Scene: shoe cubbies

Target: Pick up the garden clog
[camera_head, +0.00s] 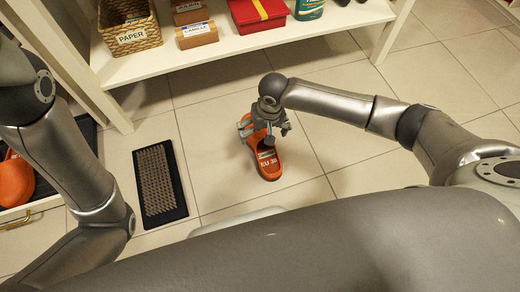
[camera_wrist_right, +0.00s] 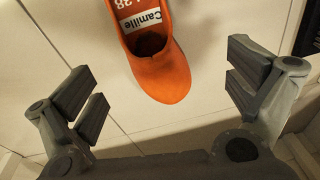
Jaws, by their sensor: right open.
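An orange garden clog (camera_head: 268,165) lies on the tiled floor in the middle of the head view, with "EU 38" on its insole. My right gripper (camera_head: 265,128) is over its far part and hides some of it. In the right wrist view the clog (camera_wrist_right: 160,72) shows its closed toe toward the gripper and a "Camille" label inside. My right gripper's fingers (camera_wrist_right: 168,95) are open and spread wide to either side of the toe, with nothing between them touching. My left arm shows at the left edge of the head view, but its gripper is out of view.
A white shelf (camera_head: 240,42) stands at the back with a basket (camera_head: 129,37) marked "PAPER", a "CAMILLE" box (camera_head: 197,35) and a red box (camera_head: 258,14). A bristle mat (camera_head: 160,183) lies left of the clog. Another orange clog (camera_head: 15,180) is at far left. Floor to the right is clear.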

